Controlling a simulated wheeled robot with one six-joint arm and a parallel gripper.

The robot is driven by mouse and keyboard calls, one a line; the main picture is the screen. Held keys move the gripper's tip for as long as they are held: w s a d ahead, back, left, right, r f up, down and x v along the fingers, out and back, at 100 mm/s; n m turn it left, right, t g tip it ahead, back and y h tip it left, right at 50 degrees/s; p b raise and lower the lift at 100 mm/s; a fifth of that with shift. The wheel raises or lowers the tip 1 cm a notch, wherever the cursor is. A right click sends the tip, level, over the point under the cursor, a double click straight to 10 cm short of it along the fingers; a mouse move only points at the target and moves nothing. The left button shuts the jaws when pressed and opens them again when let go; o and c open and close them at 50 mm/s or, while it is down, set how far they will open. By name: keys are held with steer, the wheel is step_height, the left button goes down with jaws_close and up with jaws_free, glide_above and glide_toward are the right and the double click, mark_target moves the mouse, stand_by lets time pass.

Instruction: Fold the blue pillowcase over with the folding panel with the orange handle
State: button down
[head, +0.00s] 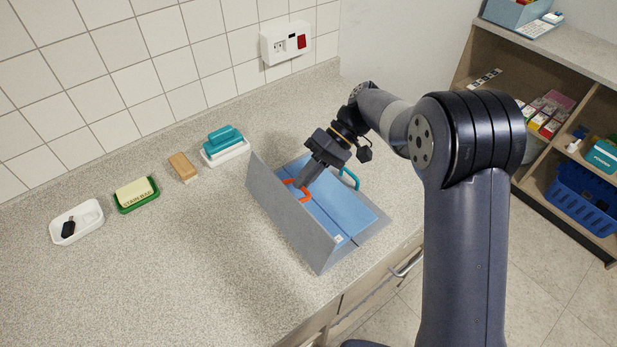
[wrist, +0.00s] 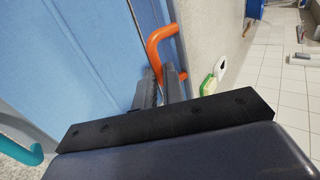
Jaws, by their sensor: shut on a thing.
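The grey folding panel (head: 287,217) stands steeply raised on the left of the folding board, its outer face toward the left. Its orange handle (head: 298,191) shows at the inner side, and also in the wrist view (wrist: 157,38). My gripper (head: 302,184) is shut on the orange handle; its fingers also show in the wrist view (wrist: 165,85). The blue pillowcase (head: 335,198) lies on the board to the right of the raised panel. The raised panel hides part of it in the head view. A teal handle (head: 350,179) sits on the board's far right side.
On the counter at the back stand a white dish with a dark item (head: 76,222), a green dish with a cream block (head: 137,194), a tan block (head: 184,167) and a teal-handled brush (head: 225,146). The counter left of the panel is clear. Shelves (head: 560,110) stand at right.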

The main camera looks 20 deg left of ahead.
steer(key=shift+w+d+f, duration=0.1)
steer(key=shift+d+f, duration=0.1)
steer(key=shift+f, duration=0.35)
steer(key=shift+w+d+f, duration=0.1)
steer(key=shift+d+f, duration=0.05)
steer(key=shift+f, duration=0.35)
steer(key=shift+w+d+f+b, duration=0.1)
steer(key=shift+w+b, duration=0.05)
steer(key=shift+b, duration=0.15)
steer(key=c, duration=1.8)
jaws_free()
steer(key=shift+o, duration=1.4)
steer(key=shift+w+f, duration=0.1)
steer(key=shift+w, duration=0.15)
steer(key=shift+w+r, duration=0.2)
steer(key=shift+r, duration=0.15)
steer(key=v, duration=1)
steer(key=shift+r+b, duration=0.3)
steer(key=shift+b, duration=0.1)
steer(key=shift+s, duration=0.1)
